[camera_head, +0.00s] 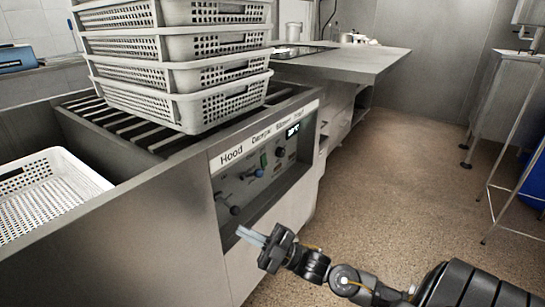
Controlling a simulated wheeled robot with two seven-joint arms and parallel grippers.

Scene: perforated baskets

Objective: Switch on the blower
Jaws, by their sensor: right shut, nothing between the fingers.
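A control panel (240,180) is set into the front of the steel machine. Its top strip carries printed labels; "Hood" is readable at the left, the others are too small to read surely. I cannot tell which one is the blower's. My right gripper (248,237) is shut and empty, in front of the panel's lower left part. My left gripper is out of view.
Stacked white perforated baskets (215,106) stand on the slatted machine top. Another white basket (75,205) sits at the left. A steel counter (350,66) runs behind. A steel-legged table (505,100) stands at the right. The brown floor (400,170) between is clear.

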